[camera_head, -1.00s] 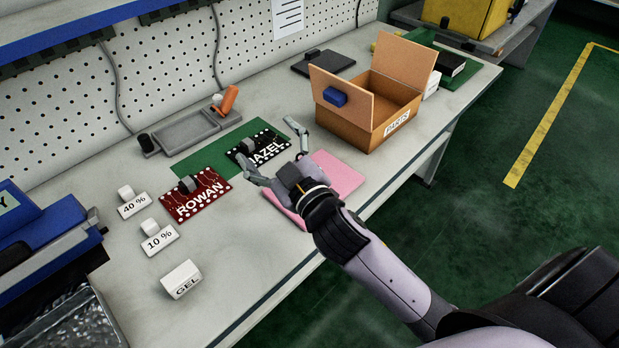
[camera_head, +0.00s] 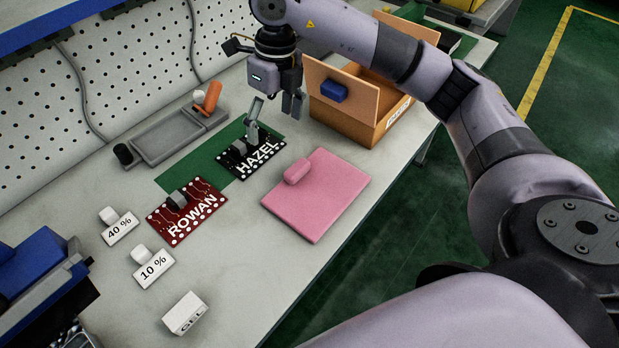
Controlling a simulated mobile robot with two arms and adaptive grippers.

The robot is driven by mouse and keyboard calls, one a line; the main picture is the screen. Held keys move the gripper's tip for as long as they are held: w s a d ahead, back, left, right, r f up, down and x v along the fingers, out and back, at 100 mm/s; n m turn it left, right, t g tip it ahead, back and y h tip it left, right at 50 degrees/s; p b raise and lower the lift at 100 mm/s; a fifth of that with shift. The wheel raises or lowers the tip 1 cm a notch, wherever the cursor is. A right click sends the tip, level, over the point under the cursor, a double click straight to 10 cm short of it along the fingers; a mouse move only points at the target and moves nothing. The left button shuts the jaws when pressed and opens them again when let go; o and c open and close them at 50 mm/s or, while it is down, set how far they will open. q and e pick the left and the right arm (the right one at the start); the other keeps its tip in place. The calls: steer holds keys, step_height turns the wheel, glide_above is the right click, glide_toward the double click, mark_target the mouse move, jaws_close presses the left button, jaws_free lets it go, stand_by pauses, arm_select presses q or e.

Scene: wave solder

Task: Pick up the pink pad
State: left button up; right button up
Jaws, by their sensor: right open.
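The pink pad (camera_head: 325,197) lies flat on the workbench, near its front edge. A rounded pink block (camera_head: 297,172), like a grip, sits on its upper left part. My right gripper (camera_head: 272,118) is open and empty, pointing down beyond the pad, above the far side of the black HAZEL board (camera_head: 260,160). It is apart from the pad. My left gripper does not show.
The cardboard parts box (camera_head: 345,118) stands behind the pad, with a blue block (camera_head: 334,91) on its flap. The red ROWAN board (camera_head: 187,212) lies left, partly on a green mat (camera_head: 190,172). Two percent signs (camera_head: 121,228) and a GEL block (camera_head: 184,313) stand nearer.

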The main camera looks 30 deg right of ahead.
steer(key=d+h, duration=0.1)
steer(key=d, duration=0.2)
steer(key=p, duration=0.2)
glide_above(293, 165)
steer(key=shift+m, duration=0.3)
steer(key=f, duration=1)
steer(key=shift+s+a+f, duration=0.1)
steer(key=shift+a, duration=0.15)
steer(key=f, duration=0.1)
steer(key=f+p, duration=0.1)
steer(key=f, duration=0.3)
steer(key=shift+d+f+p, duration=0.15)
steer(key=shift+d+p, duration=0.15)
steer(key=shift+p, duration=0.1)
steer(key=shift+f, duration=0.35)
steer(key=shift+c, duration=0.2)
steer(key=c, duration=1)
steer(key=shift+r, duration=0.15)
step_height(293, 165, up, 20)
steer(key=b, duration=0.2)
steer(key=shift+b, duration=0.4)
